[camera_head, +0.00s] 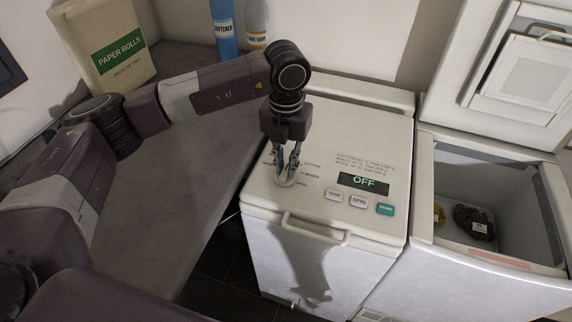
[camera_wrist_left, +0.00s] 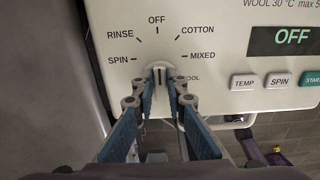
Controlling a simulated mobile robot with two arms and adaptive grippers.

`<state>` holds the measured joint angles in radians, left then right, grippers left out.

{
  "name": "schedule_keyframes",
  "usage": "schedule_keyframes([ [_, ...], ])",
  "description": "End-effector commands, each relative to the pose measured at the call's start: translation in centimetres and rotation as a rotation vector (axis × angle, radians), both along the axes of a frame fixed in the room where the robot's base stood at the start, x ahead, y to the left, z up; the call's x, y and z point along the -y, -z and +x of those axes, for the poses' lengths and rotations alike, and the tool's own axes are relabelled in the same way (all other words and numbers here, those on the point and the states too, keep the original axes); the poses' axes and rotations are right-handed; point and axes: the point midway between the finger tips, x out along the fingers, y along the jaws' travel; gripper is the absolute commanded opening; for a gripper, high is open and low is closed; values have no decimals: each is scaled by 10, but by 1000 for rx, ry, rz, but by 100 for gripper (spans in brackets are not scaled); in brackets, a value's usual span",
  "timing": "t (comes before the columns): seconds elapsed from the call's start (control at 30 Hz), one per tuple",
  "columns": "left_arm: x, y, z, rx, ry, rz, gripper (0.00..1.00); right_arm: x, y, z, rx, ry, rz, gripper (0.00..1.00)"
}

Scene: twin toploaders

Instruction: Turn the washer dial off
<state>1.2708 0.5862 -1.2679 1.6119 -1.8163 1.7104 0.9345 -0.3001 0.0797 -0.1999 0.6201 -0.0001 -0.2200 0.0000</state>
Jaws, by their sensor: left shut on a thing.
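The washer (camera_head: 320,240) is the white toploader in the middle of the head view, with its lid shut. Its dial (camera_wrist_left: 159,70) is a pale round knob on the top panel, with SPIN, RINSE, OFF, COTTON and MIXED printed around it. The dial's dark line stands upright, toward OFF. The display (camera_head: 363,183) reads OFF, also in the left wrist view (camera_wrist_left: 285,37). My left gripper (camera_head: 288,176) points down and is shut on the dial, with a blue-padded finger at each side. My right gripper is not in view.
TEMP, SPIN and START buttons (camera_head: 359,201) sit right of the dial. A handle (camera_head: 315,233) is on the washer's front. An open chest (camera_head: 480,262) with food packs stands at right. A counter (camera_head: 185,165) at left holds a paper rolls pack (camera_head: 112,45) and bottles (camera_head: 226,30).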

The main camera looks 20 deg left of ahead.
Motion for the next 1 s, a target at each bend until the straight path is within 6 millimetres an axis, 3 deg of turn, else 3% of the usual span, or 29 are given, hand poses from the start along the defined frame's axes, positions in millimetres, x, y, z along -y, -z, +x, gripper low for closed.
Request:
schedule_keyframes([
  [0.13,0,0,0,1,-1,0,0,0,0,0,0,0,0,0],
  [0.17,0,0,0,1,-1,0,14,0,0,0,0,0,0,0],
  [0.3,0,0,0,1,-1,0,30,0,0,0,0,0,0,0],
  [0.67,0,-5,0,2,-2,-1,30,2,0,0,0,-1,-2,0],
  [1.0,1,-70,1,5,-2,-1,30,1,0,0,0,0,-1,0],
])
